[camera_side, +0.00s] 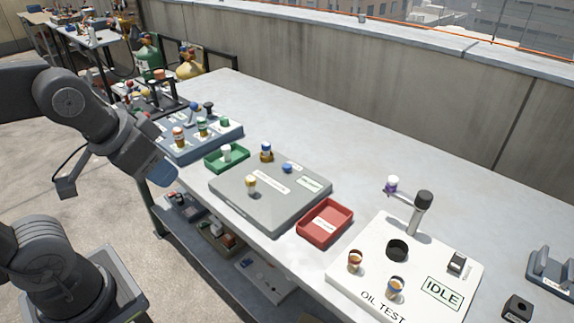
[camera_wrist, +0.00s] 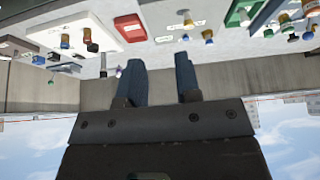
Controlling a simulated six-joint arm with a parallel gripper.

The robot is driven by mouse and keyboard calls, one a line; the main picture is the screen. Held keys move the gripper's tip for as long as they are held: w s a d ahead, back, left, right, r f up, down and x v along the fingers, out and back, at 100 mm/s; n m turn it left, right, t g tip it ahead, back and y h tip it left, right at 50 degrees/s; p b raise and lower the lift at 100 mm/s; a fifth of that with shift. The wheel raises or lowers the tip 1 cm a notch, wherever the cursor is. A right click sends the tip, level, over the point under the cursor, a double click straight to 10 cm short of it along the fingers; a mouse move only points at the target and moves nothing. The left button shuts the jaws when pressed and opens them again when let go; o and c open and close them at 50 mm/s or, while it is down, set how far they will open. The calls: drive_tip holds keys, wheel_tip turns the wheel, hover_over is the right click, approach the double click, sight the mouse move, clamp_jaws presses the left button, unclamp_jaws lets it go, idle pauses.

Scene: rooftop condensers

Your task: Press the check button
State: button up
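A grey panel (camera_side: 240,198) lies on the bench with a round blue button (camera_side: 287,168) near its back edge. Its labels are too small to read, so I cannot confirm that this is the check button.
A green tray (camera_side: 214,163) and a blue-grey rack (camera_side: 212,146) with bottles stand behind left. A red tray (camera_side: 348,236) and a white oil test board (camera_side: 340,274) reading IDLE are at right. The bench's back strip is clear, before a concrete wall (camera_side: 350,80).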

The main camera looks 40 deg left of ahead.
clamp_jaws()
idle(1.3)
